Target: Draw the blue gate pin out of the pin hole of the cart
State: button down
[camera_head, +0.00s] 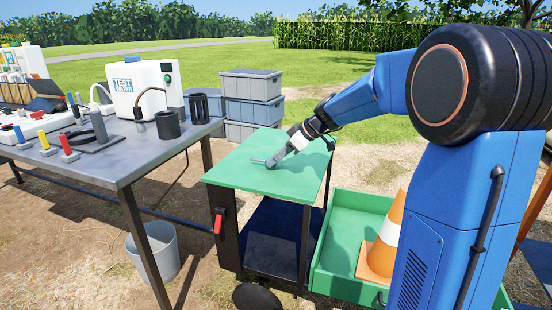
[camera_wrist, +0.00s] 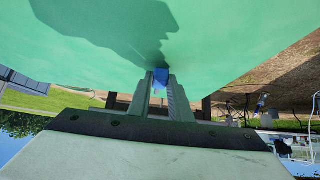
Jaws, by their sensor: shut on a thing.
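The cart's green top (camera_head: 235,168) is in the middle of the head view and fills the upper part of the wrist view (camera_wrist: 80,50). My gripper (camera_head: 268,163) is low over this top, near its middle. In the wrist view, my gripper (camera_wrist: 160,85) is shut on the blue gate pin (camera_wrist: 161,75), which shows as a small blue piece between the fingertips. The pin cannot be made out in the head view. The pin hole is hidden, so I cannot tell how deep the pin sits. A dark shadow lies on the green surface around the fingertips.
A grey table (camera_head: 100,165) with a white test water box (camera_head: 140,88) and several small tools stands at the left. Grey crates (camera_head: 252,85) are stacked behind the cart. A green tray with an orange cone (camera_head: 385,240) is at the right. A bucket (camera_head: 155,250) stands under the table.

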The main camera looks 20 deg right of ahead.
jog(key=shift+s+f, duration=0.2)
jog(key=shift+f, duration=0.95)
jog(key=c, duration=1.5)
grip_release()
jog(key=shift+c, duration=0.2)
jog(key=shift+d, duration=0.1)
jog(key=v, duration=1.8)
jog(key=shift+w+a+r, duration=0.2)
jog(key=shift+w+r, duration=0.15)
